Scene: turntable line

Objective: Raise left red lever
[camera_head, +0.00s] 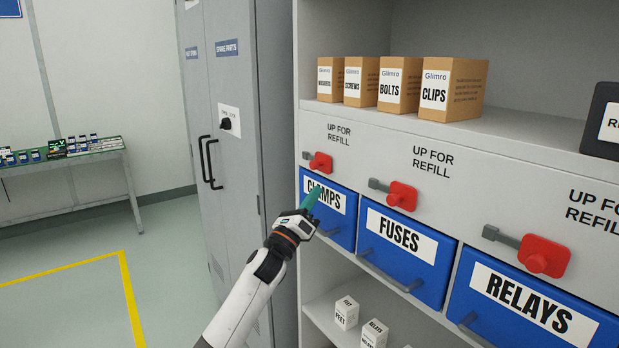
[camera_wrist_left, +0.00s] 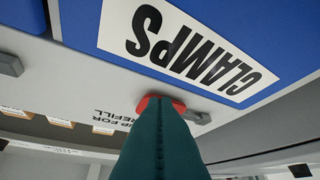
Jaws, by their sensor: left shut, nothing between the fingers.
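The left red lever (camera_head: 321,162) sits on the shelf front above the CLAMPS drawer (camera_head: 343,222), with its grey arm pointing left and its red end to the right. My left gripper (camera_head: 313,196) is shut and empty, with its green fingers in front of the CLAMPS label, a little below the lever. In the left wrist view, which is upside down, the fingers (camera_wrist_left: 162,145) cover part of the red lever (camera_wrist_left: 147,101). I cannot tell whether they touch it. My right gripper is not in view.
Two more red levers, the middle one (camera_head: 401,195) and the right one (camera_head: 543,256), sit above the FUSES (camera_head: 389,262) and RELAYS drawers. Several cardboard boxes (camera_head: 452,89) stand on the shelf above. A grey cabinet (camera_head: 232,70) stands left of the shelf. Open floor lies further left.

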